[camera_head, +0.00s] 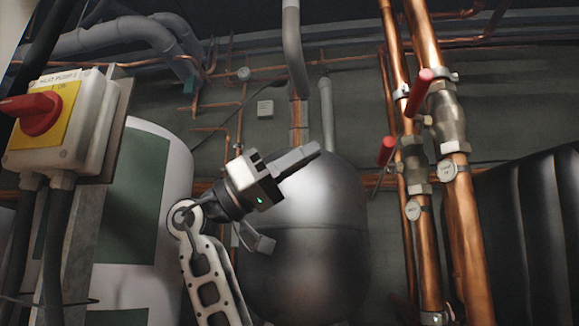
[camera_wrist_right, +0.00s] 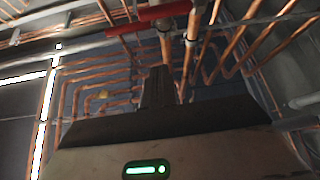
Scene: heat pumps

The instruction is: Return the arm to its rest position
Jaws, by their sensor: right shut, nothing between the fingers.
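My right gripper (camera_head: 308,153) is raised in the middle of the head view, its fingers together and pointing up to the right. Nothing is between the fingers. Its white arm link comes up from the bottom of the picture. Behind it stands a dark, shiny rounded tank (camera_head: 315,240). In the right wrist view the shut fingers (camera_wrist_right: 157,85) stand up beyond the gripper body, with a red valve handle (camera_wrist_right: 150,18) above them in the picture. My left gripper is not in the head view.
A heat pump switch box with a red knob (camera_head: 38,112) is at the left. Copper pipes (camera_head: 465,240) carrying valves with red handles, one the upper handle (camera_head: 419,92) and one the lower handle (camera_head: 386,151), stand at the right. A white tank (camera_head: 150,230) is behind the switch box.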

